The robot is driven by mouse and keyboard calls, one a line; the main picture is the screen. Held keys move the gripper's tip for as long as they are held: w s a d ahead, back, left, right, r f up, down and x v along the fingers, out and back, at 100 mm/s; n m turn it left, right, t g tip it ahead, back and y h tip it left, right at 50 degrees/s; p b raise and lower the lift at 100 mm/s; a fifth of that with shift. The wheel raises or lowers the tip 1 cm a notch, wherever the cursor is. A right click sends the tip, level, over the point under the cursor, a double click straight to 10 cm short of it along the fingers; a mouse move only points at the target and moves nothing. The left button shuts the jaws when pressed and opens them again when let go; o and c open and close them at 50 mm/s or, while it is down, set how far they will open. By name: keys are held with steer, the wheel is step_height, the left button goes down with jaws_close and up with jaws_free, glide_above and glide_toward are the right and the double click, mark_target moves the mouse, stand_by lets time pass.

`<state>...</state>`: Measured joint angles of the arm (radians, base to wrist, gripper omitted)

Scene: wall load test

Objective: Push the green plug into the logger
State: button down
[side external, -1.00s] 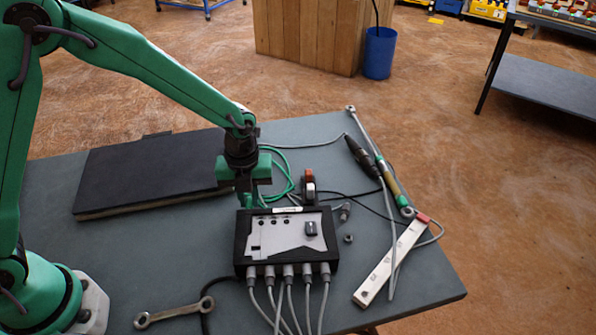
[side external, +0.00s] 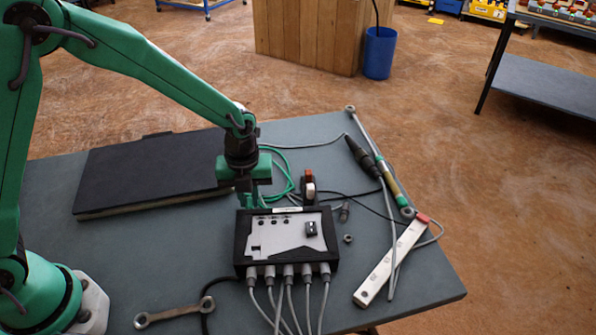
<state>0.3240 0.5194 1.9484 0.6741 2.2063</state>
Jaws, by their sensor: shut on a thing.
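The logger (side external: 290,238) is a black box with a grey top panel, standing on the table's front half. Several grey plugs with cables sit in its near side. My gripper (side external: 254,202) points down just behind the logger's far left edge. It is shut on the green plug (side external: 250,200), of which only a little shows between the fingers and the logger. A green cable (side external: 291,178) loops behind and to the right of the gripper. The logger's far side is hidden, so I cannot tell whether the plug is in a socket.
A dark flat panel (side external: 150,172) lies left of the gripper. A white bar (side external: 391,262), a grey rod (side external: 388,225) and a dark probe (side external: 360,155) lie at the right. A small nut (side external: 348,239) lies beside the logger.

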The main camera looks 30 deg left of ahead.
steer(key=shift+s+d, duration=0.5)
steer(key=shift+s, duration=0.25)
stand_by(2.4)
steer(key=c, duration=1.3)
jaws_free()
steer(key=shift+c, duration=0.5)
steer(key=shift+c, duration=1.1)
steer(key=shift+r, duration=0.2)
steer(key=shift+r, duration=3.35)
